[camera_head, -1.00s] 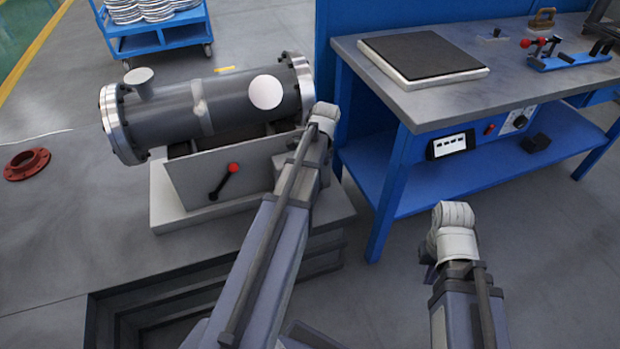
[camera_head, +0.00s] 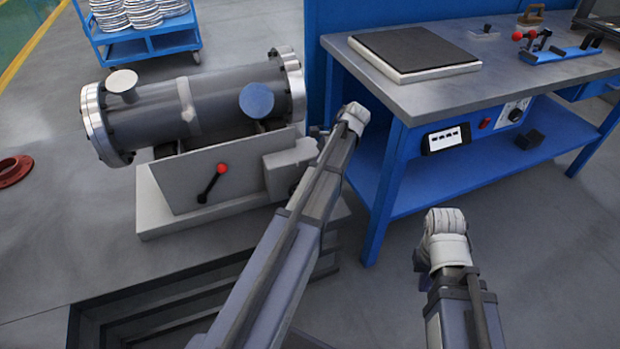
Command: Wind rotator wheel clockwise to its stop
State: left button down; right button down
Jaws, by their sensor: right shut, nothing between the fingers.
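A grey flanged shell (camera_head: 165,112) lies on its side on a light rotator stand (camera_head: 175,215). A black lever (camera_head: 209,187) with a red knob (camera_head: 222,169) shows on the stand's front plate. A grey box (camera_head: 284,168) is at the stand's right end. I cannot make out a full wheel; my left arm covers the area just right of this box. My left gripper (camera_head: 318,131) is small and dark beside its white wrist, right of the stand; its jaws are unclear. My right gripper (camera_head: 421,259) is shut and empty, in front of the workbench, well apart from the stand.
A blue workbench (camera_head: 425,95) stands at the right with a dark plate (camera_head: 415,52) and a red-knobbed clamp (camera_head: 545,48). A blue cart (camera_head: 150,45) is at the back left. A red flange (camera_head: 12,170) lies on the floor. A stepped recess (camera_head: 150,318) is in front.

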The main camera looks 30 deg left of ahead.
pick_arm(q)
jog(key=c, duration=1.1)
grip_release()
jog(key=shift+r, duration=0.1)
notch_tip(320, 180, up, 10)
jog(key=p, duration=1)
jog(key=s+d+r+n+t+h+p, duration=0.1)
jog(key=s+d+r+p, duration=0.4)
jog(key=d+p, duration=0.3)
jog(key=s+d+r+n+t+h+p, duration=0.1)
jog(key=s+d+r+t+p, duration=0.1)
jog(key=s+d+r+p, duration=0.3)
jog(key=s+d+r+n+t+h+p, duration=0.1)
jog(key=s+d+r+p, duration=0.4)
jog(key=d+r+p, duration=0.5)
jog(key=shift+s+d+n+t+p, duration=0.15)
jog(key=shift+d+n+t+p, duration=0.15)
jog(key=shift+d, duration=0.55)
jog(key=shift+s+d+n+t+p, duration=0.15)
jog(key=shift+d+n+t+p, duration=0.15)
jog(key=shift+d, duration=0.55)
